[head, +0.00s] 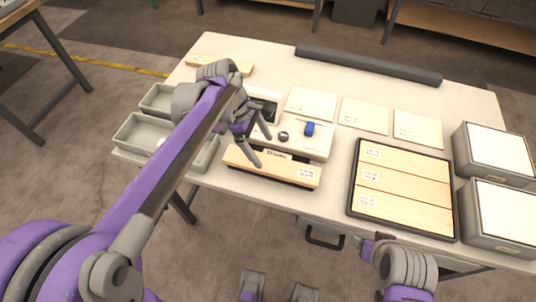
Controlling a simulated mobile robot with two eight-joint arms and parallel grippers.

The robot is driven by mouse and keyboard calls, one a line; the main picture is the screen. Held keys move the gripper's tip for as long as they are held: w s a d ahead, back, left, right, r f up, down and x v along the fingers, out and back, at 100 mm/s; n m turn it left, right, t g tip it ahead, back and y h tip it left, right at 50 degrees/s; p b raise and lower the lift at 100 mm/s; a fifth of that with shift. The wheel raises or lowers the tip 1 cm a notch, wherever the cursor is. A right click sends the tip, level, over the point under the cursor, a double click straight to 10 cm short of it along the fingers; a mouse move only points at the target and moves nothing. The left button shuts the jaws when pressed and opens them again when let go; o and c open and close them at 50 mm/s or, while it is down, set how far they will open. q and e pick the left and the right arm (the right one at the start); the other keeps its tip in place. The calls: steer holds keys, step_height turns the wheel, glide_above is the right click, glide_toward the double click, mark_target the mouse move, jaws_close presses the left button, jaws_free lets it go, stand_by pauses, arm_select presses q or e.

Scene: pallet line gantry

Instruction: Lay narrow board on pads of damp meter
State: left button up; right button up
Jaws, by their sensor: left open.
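My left gripper (261,147) is open over the middle of the table, its fingers pointing down near a pale wooden board (262,168) at the front edge. That board has a white label at its right end and dark edging around it; I cannot tell what it rests on. Behind it is a white device (315,147) with a blue knob and a dark round knob, which looks like the damp meter; the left hand hides part of it. Another narrow pale board (232,66) lies at the back left. My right gripper (368,250) is low at the front; its fingers are unclear.
A dark-framed tray (353,190) at the right holds three labelled boards. Two grey boxes with white tops (490,150) stand at the far right. Grey bins (135,130) stand at the left. Pale sheets (363,115) and a dark bar (370,66) lie behind.

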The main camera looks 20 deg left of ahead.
arm_select(q)
steer(key=v, duration=0.5)
steer(key=s+a+f+m+t+y, duration=0.1)
steer(key=s+f+m+t+y, duration=0.1)
steer(key=s+f+m, duration=0.3)
steer(key=s+a+f+m+t+y, duration=0.1)
steer(key=s+f+m+t+y, duration=0.1)
steer(key=s+f+m, duration=0.4)
steer(key=s+m+t, duration=0.1)
steer(key=s+m, duration=0.3)
steer(key=m, duration=0.2)
steer(key=shift+s+m, duration=0.3)
steer(key=shift+s, duration=0.1)
steer(key=shift+a+r, duration=0.1)
